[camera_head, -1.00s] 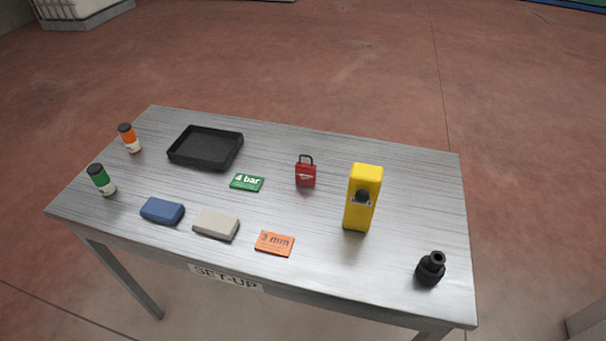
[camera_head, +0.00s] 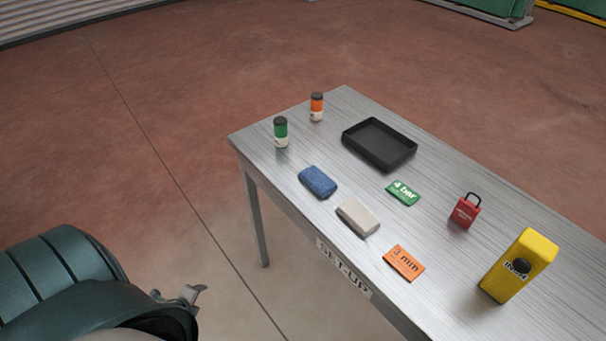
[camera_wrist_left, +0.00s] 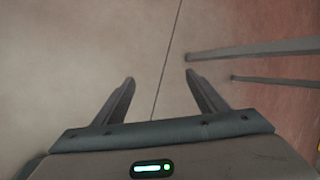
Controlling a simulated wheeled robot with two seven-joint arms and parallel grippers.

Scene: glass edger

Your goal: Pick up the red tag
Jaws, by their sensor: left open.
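The red tag (camera_head: 465,211) is a small red padlock-shaped piece with a dark shackle loop. It stands on the grey table right of the green "4 bar" card in the head view. My left gripper (camera_head: 180,296) is at the lower left of the head view, off the table's near left side and far from the red tag. In the left wrist view its two fingers (camera_wrist_left: 160,80) are apart with nothing between them, above bare floor. The red tag is outside the wrist view. My right gripper is in neither view.
On the table (camera_head: 440,165) are a black tray (camera_head: 379,144), a green card (camera_head: 403,193), an orange card (camera_head: 404,262), a blue cloth (camera_head: 318,182), a beige block (camera_head: 358,218), a yellow box (camera_head: 518,266), and green-banded (camera_head: 281,132) and orange-banded (camera_head: 316,107) bottles. Table legs show in the wrist view (camera_wrist_left: 260,48).

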